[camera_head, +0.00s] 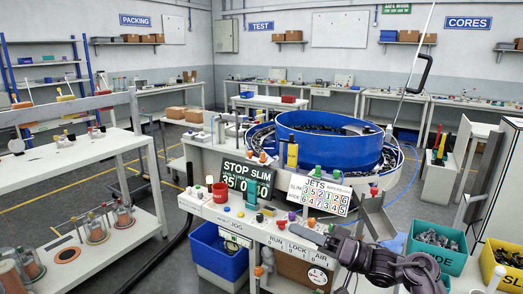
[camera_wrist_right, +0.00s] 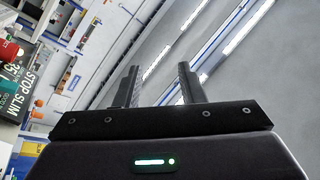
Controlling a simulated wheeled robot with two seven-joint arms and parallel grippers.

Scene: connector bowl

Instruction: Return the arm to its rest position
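My right arm reaches in from the bottom right in the head view, dark grey. My right gripper (camera_head: 312,237) points left, over or near the front edge of the white bench (camera_head: 213,205). Height above the bench is hard to judge. In the right wrist view the two black fingers of the right gripper (camera_wrist_right: 160,80) stand apart with nothing between them, so it is open and empty. My left arm and left gripper are not in view.
A blue bowl feeder (camera_head: 320,148) stands behind the bench. Blue (camera_head: 215,252), green (camera_head: 436,245) and yellow (camera_head: 500,262) bins stand near the front and right.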

